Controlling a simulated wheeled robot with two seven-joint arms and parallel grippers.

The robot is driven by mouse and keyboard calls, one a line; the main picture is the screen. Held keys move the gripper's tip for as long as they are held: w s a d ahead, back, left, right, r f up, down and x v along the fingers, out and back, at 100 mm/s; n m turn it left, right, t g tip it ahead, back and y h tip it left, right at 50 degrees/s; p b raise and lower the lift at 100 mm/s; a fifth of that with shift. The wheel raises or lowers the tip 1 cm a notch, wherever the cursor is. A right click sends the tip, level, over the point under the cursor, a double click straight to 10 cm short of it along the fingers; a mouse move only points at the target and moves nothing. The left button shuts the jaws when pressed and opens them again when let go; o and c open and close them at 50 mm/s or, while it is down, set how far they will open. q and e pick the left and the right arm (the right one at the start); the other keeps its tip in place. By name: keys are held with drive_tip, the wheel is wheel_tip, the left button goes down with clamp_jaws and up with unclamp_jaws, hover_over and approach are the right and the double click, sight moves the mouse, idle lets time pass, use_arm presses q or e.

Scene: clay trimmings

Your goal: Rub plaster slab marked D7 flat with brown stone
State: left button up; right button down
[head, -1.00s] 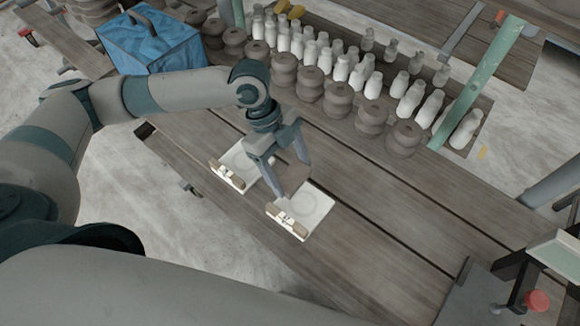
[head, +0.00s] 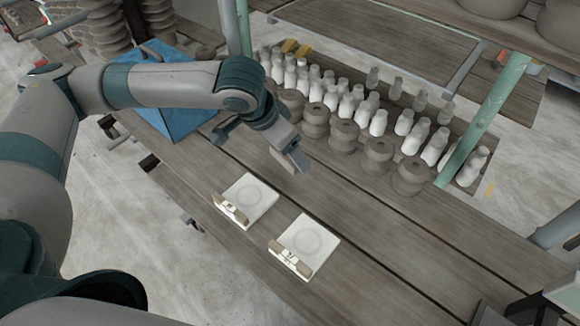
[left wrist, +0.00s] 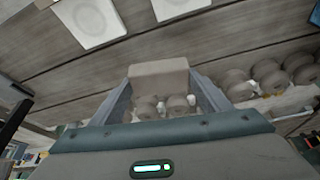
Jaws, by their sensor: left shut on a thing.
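Two white plaster slabs lie flat on the grey wooden table, a left slab (head: 250,195) and a right slab (head: 313,236). Each has a faint round mark on top and a brown-and-white piece along its near edge. Markings are too small to read, so I cannot tell which slab is D7. My left gripper (head: 297,158) is above the table behind the slabs, apart from both. In the left wrist view it is shut on a brown stone (left wrist: 158,73), a plain block between the fingers. Both slabs show partly at the top of that view. My right gripper is not in view.
Rows of white bottle-shaped pieces (head: 378,122) and brown stacked clay pieces (head: 343,135) stand behind my left gripper. A green post (head: 484,118) rises at the right. A blue box (head: 180,118) sits at the left. The table right of the slabs is clear.

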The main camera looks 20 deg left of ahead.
use_arm(q)
drive_tip(key=w+r+n, duration=0.1)
drive_tip(key=n, duration=0.1)
drive_tip(key=w+a+r+n+y, duration=0.1)
drive_tip(key=r+n, duration=0.1)
drive_tip(key=shift+a+t+y, duration=0.15)
drive_tip(key=shift+t+y, duration=0.15)
drive_tip(key=shift+w+a+r+n+y, duration=0.2)
drive_tip(key=shift+r+n, duration=0.1)
drive_tip(key=shift+n, duration=0.2)
drive_tip(key=shift+w+a+r+n+y, duration=0.15)
drive_tip(key=shift+r+n, duration=0.15)
drive_tip(key=shift+n, duration=0.2)
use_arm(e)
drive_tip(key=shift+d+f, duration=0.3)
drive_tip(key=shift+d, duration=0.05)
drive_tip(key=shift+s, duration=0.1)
